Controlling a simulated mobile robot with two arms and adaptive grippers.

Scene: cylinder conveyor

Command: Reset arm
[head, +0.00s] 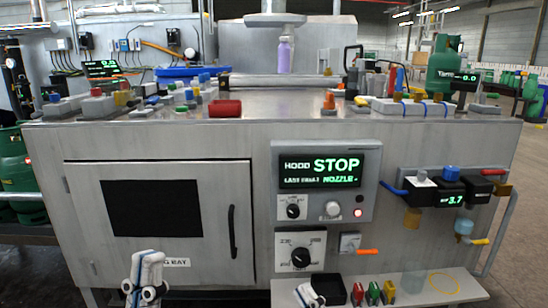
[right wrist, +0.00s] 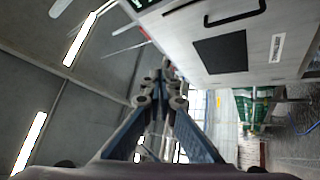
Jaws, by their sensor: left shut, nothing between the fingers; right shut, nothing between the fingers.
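My right gripper (head: 310,296) shows only as white fingertips at the bottom edge of the head view, in front of the low shelf. In the right wrist view, my right gripper's fingers (right wrist: 160,92) meet at their tips with nothing between them. Neither gripper visibly touches anything.
The steel cabinet (head: 258,140) fills the middle, with a dark-windowed door (head: 205,250) and a STOP display panel (head: 330,172). The low shelf (head: 440,290) juts out at the lower right with small coloured items.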

